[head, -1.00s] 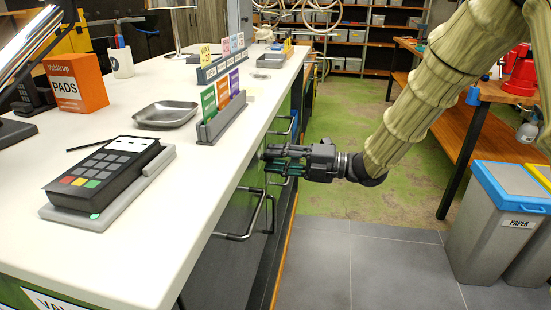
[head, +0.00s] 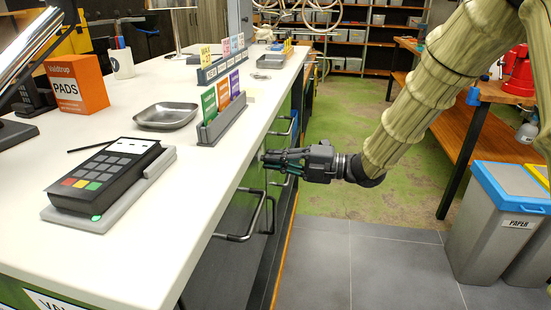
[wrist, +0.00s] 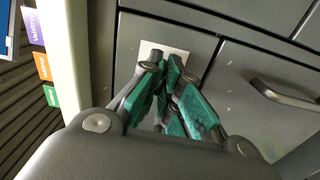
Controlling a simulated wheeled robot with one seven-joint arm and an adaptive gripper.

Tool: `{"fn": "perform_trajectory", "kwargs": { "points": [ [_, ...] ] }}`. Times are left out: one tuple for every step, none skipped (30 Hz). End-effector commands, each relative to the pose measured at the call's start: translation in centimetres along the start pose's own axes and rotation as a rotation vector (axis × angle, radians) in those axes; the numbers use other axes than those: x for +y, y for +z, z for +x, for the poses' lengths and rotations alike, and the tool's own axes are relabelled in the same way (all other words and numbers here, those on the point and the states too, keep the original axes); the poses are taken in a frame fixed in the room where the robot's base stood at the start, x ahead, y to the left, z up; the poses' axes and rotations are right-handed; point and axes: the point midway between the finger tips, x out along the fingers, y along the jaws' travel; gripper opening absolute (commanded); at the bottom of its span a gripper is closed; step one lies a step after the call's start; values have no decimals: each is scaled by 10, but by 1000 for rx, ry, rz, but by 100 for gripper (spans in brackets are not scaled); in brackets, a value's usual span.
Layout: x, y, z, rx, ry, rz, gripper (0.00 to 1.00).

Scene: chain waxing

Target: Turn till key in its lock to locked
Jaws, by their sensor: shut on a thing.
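My gripper (head: 268,160) is at the front of the counter, below the worktop, pointing at the drawer fronts. In the wrist view its teal-padded fingers (wrist: 166,78) are closed together in front of a pale square plate (wrist: 178,51) on a grey drawer front (wrist: 228,85). The fingers are shut on the till key, which is mostly hidden between them. The lock behind the fingertips is also covered, so I cannot read the key's angle.
A bar handle (wrist: 285,95) sticks out right of the plate in the wrist view. The counter (head: 190,215) holds a card terminal (head: 105,175), a metal tray (head: 166,114) and a card rack (head: 222,120). Grey bins (head: 495,235) stand at right; the floor between is clear.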

Motion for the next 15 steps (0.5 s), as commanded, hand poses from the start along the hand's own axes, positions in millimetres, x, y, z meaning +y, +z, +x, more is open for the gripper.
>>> {"fn": "perform_trajectory", "kwargs": {
  "points": [
    [2,0,0,0,-1,23,0],
    [2,0,0,0,-1,38,0],
    [2,0,0,0,-1,63,0],
    [2,0,0,0,-1,82,0],
    [2,0,0,0,-1,104,0],
    [3,0,0,0,-1,135,0],
    [3,0,0,0,-1,158,0],
    [3,0,0,0,-1,184,0],
    [3,0,0,1,-1,220,0],
    [3,0,0,0,-1,249,0],
    [3,0,0,0,-1,277,0],
    [4,0,0,0,-1,315,0],
    [4,0,0,0,-1,343,0],
    [4,0,0,0,-1,372,0],
    [4,0,0,0,-1,410,0]
  ]
}}
